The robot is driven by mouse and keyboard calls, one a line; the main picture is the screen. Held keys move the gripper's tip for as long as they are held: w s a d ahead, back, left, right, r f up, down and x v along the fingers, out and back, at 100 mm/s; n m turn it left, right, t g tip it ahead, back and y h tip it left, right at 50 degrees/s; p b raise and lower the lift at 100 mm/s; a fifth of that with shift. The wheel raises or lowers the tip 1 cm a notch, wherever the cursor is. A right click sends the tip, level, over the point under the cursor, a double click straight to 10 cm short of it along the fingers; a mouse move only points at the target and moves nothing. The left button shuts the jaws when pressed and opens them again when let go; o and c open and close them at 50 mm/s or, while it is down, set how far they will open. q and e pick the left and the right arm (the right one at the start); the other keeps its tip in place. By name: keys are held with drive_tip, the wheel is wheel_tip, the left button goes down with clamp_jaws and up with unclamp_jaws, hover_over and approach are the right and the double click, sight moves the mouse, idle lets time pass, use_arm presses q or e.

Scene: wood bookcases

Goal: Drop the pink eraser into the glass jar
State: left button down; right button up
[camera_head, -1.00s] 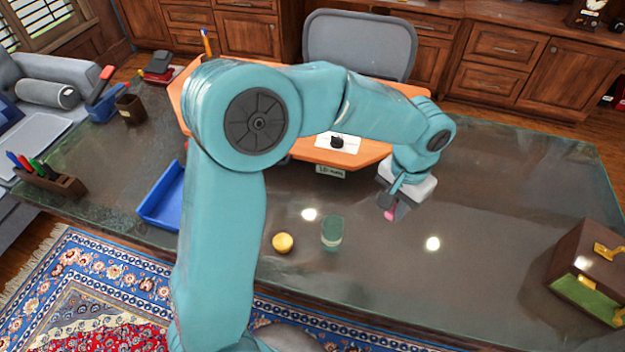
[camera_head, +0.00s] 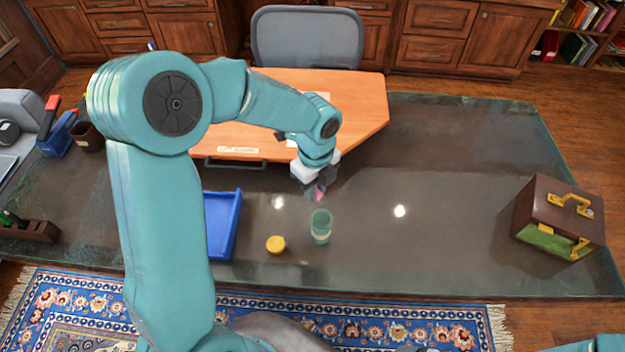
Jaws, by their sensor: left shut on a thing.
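The glass jar (camera_head: 321,227) is a small greenish see-through cylinder standing upright on the dark glass-topped desk. My left gripper (camera_head: 318,192) is shut on the pink eraser (camera_head: 320,196), which shows as a small pink patch at the fingertips. The gripper points down and is just behind the jar in the picture, apart from it, as far as I can tell. Its fingers are small and partly blurred. A round yellow lid (camera_head: 276,244) lies to the left of the jar. My right gripper is not in view.
A blue tray (camera_head: 223,224) lies left of the yellow lid. A brown box with yellow fittings (camera_head: 559,217) stands at the desk's right. An orange board (camera_head: 350,104) is at the back, before a grey chair (camera_head: 306,38). The desk right of the jar is clear.

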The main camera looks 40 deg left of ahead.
use_arm(q)
drive_tip(key=shift+w+f+m, duration=0.1)
drive_tip(key=shift+f+m, duration=0.2)
drive_tip(key=shift+m, duration=0.1)
wheel_tip(320, 180, down, 6)
drive_tip(key=b, duration=0.5)
drive_tip(key=shift+r, duration=0.25)
drive_tip(key=c, duration=0.9)
unclamp_jaws()
drive_tip(key=shift+c, duration=0.2)
wheel_tip(320, 180, up, 16)
drive_tip(key=shift+r, duration=0.2)
drive_tip(key=shift+s, duration=0.2)
